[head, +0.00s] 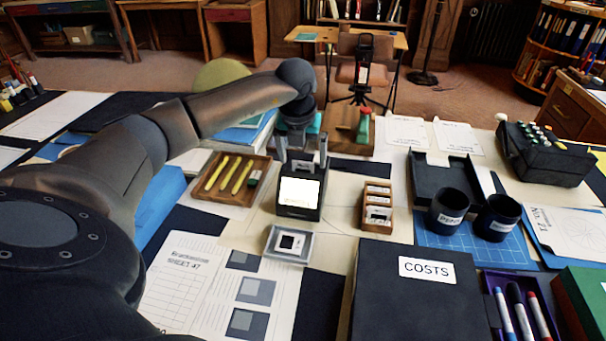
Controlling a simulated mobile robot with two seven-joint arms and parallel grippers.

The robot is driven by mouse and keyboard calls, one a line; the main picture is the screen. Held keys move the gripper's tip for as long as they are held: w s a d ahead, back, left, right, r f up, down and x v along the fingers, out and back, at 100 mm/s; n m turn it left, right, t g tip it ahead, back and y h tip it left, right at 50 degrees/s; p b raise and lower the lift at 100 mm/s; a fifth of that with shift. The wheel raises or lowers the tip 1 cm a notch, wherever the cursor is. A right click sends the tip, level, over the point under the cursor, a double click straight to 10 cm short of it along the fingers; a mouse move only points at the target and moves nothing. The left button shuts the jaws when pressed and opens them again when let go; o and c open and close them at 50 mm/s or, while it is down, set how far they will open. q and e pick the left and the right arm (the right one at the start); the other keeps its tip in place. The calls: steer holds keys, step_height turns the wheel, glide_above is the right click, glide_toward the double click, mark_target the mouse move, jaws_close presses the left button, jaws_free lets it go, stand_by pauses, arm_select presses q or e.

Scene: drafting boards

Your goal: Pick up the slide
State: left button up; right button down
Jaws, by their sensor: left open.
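A slide with a white frame and dark centre (290,243) lies in a small grey tray (270,253) in front of the viewer. A black slide viewer (299,212) with a lit screen stands behind the tray. A small pale piece (304,168), perhaps another slide, shows at the viewer's top; I cannot tell how it sits. My left gripper (303,154) points down over the viewer, fingers apart on either side of that pale piece, holding nothing. A wooden box (377,222) right of the viewer holds several small cards or slides. My right gripper is out of view.
A wooden tray (232,198) with yellow pencils is left of the viewer. A black COSTS box (415,300) stands at front right, two dark mugs (450,212) behind it. A marker tray (490,285) is beside it.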

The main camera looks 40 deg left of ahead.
arm_select(q)
steer(key=shift+w+a+f, duration=0.1)
steer(key=shift+w+f, duration=0.05)
steer(key=shift+f, duration=0.55)
steer(key=c, duration=1.5)
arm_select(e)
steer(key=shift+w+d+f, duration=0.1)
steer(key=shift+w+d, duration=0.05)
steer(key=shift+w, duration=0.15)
